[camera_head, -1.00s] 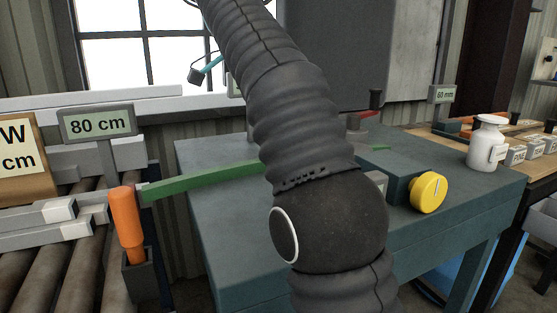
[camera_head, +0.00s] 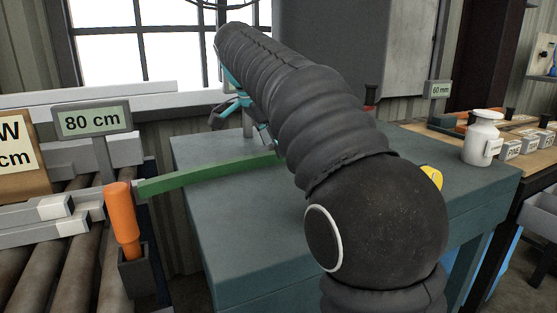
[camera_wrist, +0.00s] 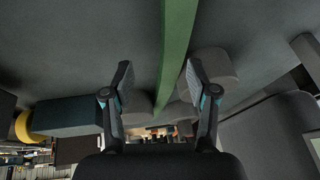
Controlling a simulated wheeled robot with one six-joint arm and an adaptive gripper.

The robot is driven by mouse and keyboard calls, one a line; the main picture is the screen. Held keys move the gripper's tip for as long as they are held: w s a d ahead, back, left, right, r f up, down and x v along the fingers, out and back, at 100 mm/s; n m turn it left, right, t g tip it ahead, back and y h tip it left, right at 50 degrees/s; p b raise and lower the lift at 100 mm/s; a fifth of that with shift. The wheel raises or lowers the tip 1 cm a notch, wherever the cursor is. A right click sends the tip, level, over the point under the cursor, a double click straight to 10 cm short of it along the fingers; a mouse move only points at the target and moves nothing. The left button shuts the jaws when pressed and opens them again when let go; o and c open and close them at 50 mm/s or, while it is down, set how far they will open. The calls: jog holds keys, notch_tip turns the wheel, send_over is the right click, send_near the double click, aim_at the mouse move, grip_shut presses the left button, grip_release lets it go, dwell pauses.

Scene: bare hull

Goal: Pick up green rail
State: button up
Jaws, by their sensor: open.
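The green rail (camera_head: 205,176) is a long thin bar. In the head view it reaches from the roller conveyor side on the left across the teal bench (camera_head: 260,255); my arm hides its right end. In the wrist view the rail (camera_wrist: 176,50) runs from the top edge down between the two fingers of my gripper (camera_wrist: 157,80). The fingers are apart, and neither visibly touches the rail. In the head view my gripper (camera_head: 240,115) is partly hidden behind my arm, just above the rail.
An orange-handled tool (camera_head: 123,220) stands in a dark holder near the rail's left end. An "80 cm" sign (camera_head: 93,121) stands behind it. A yellow knob (camera_head: 432,177) is partly hidden by my arm.

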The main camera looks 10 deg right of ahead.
jog(key=shift+x, duration=1.5)
grip_shut()
jog(key=shift+r, duration=0.15)
